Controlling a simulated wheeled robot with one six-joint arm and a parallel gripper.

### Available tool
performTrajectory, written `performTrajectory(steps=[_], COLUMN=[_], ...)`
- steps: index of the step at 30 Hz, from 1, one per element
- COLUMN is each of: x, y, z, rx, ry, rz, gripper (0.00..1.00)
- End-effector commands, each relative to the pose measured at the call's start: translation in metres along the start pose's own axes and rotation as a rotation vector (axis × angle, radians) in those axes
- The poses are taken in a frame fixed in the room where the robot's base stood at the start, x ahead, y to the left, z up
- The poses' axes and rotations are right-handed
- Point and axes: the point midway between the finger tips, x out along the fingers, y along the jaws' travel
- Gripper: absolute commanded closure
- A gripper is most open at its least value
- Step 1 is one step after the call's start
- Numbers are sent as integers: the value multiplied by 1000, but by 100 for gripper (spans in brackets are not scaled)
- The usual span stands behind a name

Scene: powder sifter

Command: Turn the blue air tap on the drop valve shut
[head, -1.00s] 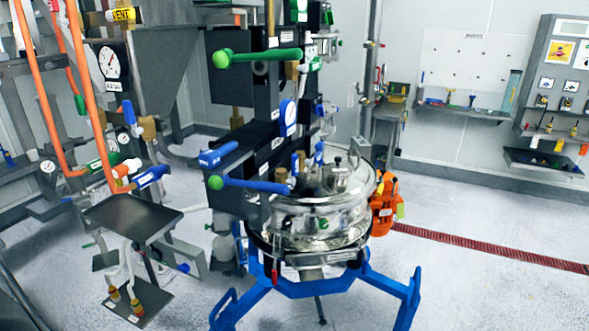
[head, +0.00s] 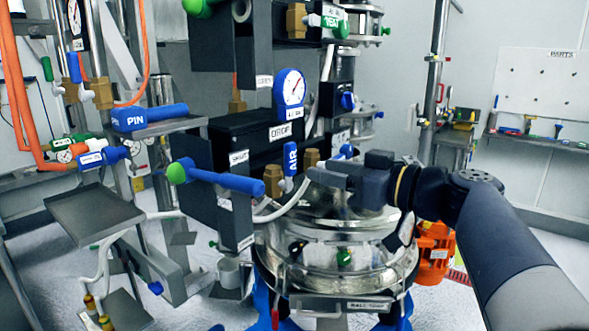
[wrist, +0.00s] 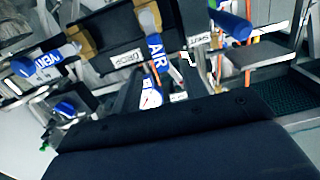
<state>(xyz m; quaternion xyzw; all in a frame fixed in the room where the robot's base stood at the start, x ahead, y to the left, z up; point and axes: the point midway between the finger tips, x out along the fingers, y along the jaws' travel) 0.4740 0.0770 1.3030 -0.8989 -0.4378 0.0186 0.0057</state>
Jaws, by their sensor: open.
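The blue air tap (head: 290,158), marked AIR, stands upright beside brass fittings on the dark drop valve block (head: 245,135), which bears a DROP label. In the wrist view the AIR tap (wrist: 155,50) shows at upper middle, near the DROP label. In the wrist view a dark body of my own hides the lower part.
A long blue lever with a green end (head: 215,178) juts left, close to the tap. A gauge (head: 290,90) stands above it. The round metal vessel (head: 335,235) lies under my gripper.

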Motion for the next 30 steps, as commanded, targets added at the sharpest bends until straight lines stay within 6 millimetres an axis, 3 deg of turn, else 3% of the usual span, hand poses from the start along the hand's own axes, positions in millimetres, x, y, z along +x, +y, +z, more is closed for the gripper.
performTrajectory(steps=[8,21,30], x=[17,90,108], y=[2,2,2], z=[-9,-11,-10], rx=[-26,-23,-25], ry=[31,28,29], rz=[-6,-6,-1], gripper=[58,58,58])
